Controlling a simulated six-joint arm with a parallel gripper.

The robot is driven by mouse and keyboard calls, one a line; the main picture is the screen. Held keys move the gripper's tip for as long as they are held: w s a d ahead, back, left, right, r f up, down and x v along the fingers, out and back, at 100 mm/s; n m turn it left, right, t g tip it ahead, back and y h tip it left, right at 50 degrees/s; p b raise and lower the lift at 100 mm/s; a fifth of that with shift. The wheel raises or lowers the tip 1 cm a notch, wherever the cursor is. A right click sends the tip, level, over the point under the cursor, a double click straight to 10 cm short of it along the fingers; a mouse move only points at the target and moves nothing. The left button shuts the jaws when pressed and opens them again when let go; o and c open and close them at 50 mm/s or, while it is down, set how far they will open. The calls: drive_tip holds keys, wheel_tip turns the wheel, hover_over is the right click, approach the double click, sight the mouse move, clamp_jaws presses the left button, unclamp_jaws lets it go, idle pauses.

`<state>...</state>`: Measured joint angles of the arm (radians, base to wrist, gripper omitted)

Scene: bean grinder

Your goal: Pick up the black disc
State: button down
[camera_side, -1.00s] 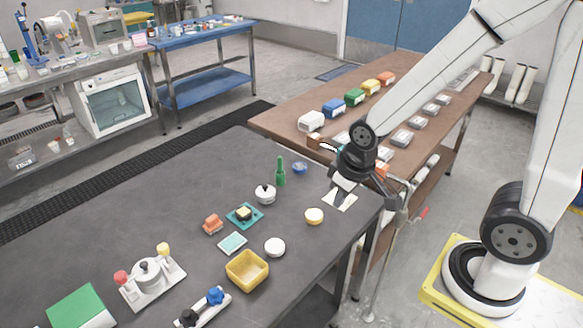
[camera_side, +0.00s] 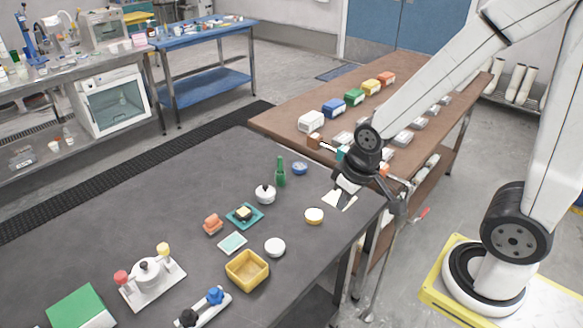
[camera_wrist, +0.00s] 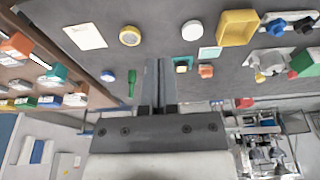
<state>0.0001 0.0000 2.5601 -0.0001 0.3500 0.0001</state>
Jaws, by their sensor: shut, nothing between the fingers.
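No separate black disc can be made out with certainty. A dark piece under a small yellow block (camera_side: 243,212) sits on a teal square tray (camera_side: 232,219) at the middle of the dark table; whether it is a disc I cannot tell. The tray also shows in the wrist view (camera_wrist: 183,69), just right of the fingertips. My gripper (camera_side: 345,187) is above the table's right edge by a white sheet (camera_side: 340,202), to the right of the tray and apart from it. In the wrist view my gripper's fingers (camera_wrist: 160,64) are together and empty.
Near the tray are a green bottle (camera_side: 280,172), a lidded white pot (camera_side: 265,194), an orange piece (camera_side: 213,224), a pale tile (camera_side: 232,243), a white disc (camera_side: 275,247), a yellow-rimmed disc (camera_side: 314,215) and a yellow bin (camera_side: 247,270).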

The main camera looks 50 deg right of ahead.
idle(0.3)
unclamp_jaws()
drive_tip(key=shift+w, duration=0.1)
drive_tip(key=n+t, duration=0.1)
drive_tip(key=t, duration=0.1)
hover_over(250, 220)
wheel_tip(250, 220, down, 11)
drive_tip(key=shift+s+d+r+y, duration=0.1)
drive_tip(key=shift+s+r+y, duration=0.15)
drive_tip(key=shift+s, duration=0.2)
drive_tip(key=shift+f, duration=0.2)
drive_tip(key=shift+x, duration=1.15)
